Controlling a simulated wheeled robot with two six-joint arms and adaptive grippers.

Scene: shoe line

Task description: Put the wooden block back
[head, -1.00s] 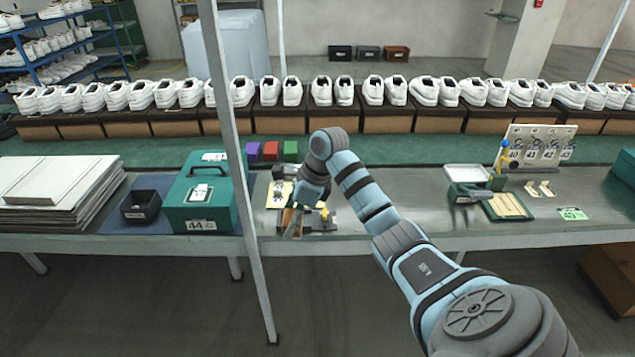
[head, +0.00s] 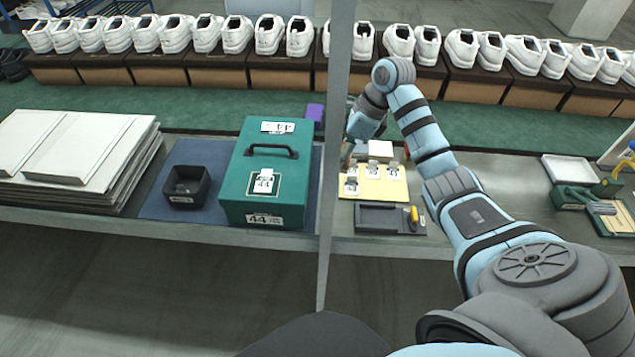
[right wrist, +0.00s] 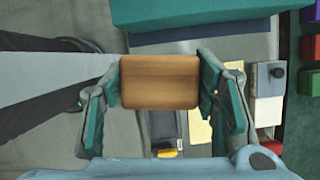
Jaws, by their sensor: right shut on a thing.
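The wooden block (right wrist: 160,82) is a brown rectangular piece in the right wrist view. My right gripper (right wrist: 162,90) is shut on it, with one finger at each end. In the head view my right gripper (head: 352,142) is above the bench behind the yellow board, partly hidden by the grey post; the block cannot be made out there. A dark grey tray (head: 375,228) lies at the bench's front edge, with a yellow-handled tool (head: 412,215) at its right end. My left gripper is not in view.
The yellow board (head: 385,186) with white tags lies behind the tray. A green box (head: 235,195) and black bin (head: 170,200) stand on a blue mat to the left. The grey post (head: 333,150) rises in front of the bench. Shoes line the back.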

